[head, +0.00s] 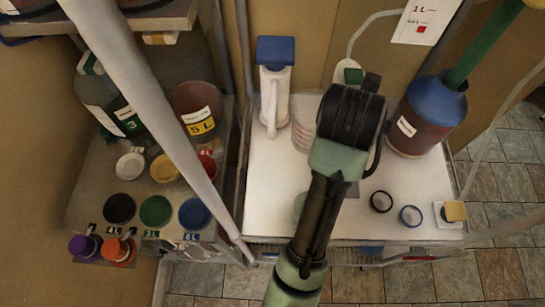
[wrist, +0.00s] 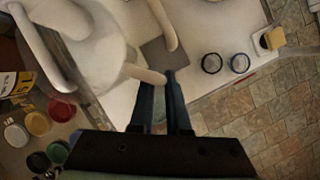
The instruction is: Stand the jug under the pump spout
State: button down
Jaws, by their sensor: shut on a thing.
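The jug (head: 303,128) is a pale, see-through vessel with reddish lines, partly hidden behind my gripper in the head view. In the wrist view the jug (wrist: 98,55) is large at upper left, with its pale handle running to my fingers. My gripper (wrist: 167,75) is shut on that handle; in the head view my gripper (head: 350,105) hides its own fingertips. A white upright body with a blue top (head: 275,85), which looks like the pump, stands left of the jug. A curved white tube (wrist: 168,25) shows above my fingertips; I cannot tell if it is the spout.
A grey square (wrist: 163,52) lies on the white tabletop (head: 420,180). A black ring (head: 381,201), a blue ring (head: 411,215) and a yellow block (head: 455,211) sit at right. A blue-topped bucket (head: 430,112) stands behind them. Bottles and coloured lids crowd the left bench (head: 85,190).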

jog(key=shift+s+d+f+b, duration=0.1)
jog(key=shift+s+f+b, duration=0.15)
jog(key=shift+b, duration=0.4)
notch_tip(320, 180, down, 12)
jog(key=shift+f+p, duration=0.2)
jog(key=shift+p, duration=0.25)
jog(key=a, duration=0.1)
jog(key=a+p, duration=0.1)
jog(key=a, duration=0.1)
jog(key=shift+w+a+f, duration=0.1)
jog(key=shift+a+f, duration=0.05)
jog(key=shift+f, duration=0.25)
jog(key=a+p, duration=0.2)
jog(key=a, duration=0.3)
jog(key=shift+f, duration=0.1)
jog(key=shift+d+f, duration=0.1)
jog(key=shift+f, duration=0.45)
jog(key=shift+f, duration=0.2)
jog(key=c, duration=0.9)
grip_release()
